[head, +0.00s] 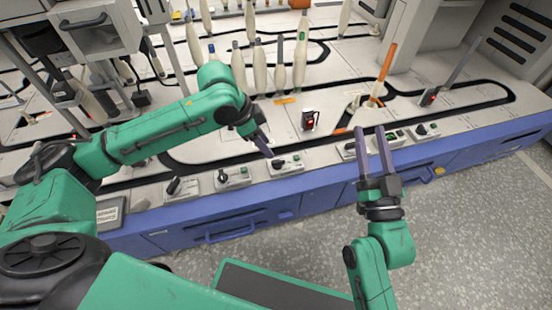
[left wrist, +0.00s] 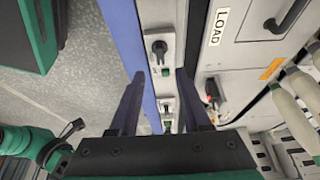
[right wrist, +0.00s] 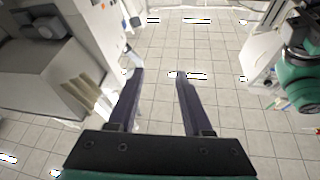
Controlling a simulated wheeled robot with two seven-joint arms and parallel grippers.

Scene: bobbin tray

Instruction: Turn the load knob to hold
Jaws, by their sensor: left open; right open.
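One box with a black knob (head: 279,163) sits just below my left gripper (head: 266,153) in the head view. In the left wrist view a black knob (left wrist: 160,48) shows just beyond the open fingers of my left gripper (left wrist: 159,74), apart from them. A LOAD label (left wrist: 218,26) lies on the white surface beside that knob. The head view does not show the lettering clearly. My right gripper (head: 370,130) is open and empty, in front of other control boxes; its wrist view shows only room and floor.
Other knob boxes stand left (head: 233,177) and right (head: 427,130) along the blue front rail (head: 210,223). A black sensor post with a red light (head: 309,121) and several pale bobbins (head: 279,65) stand behind. The floor in front is mostly clear.

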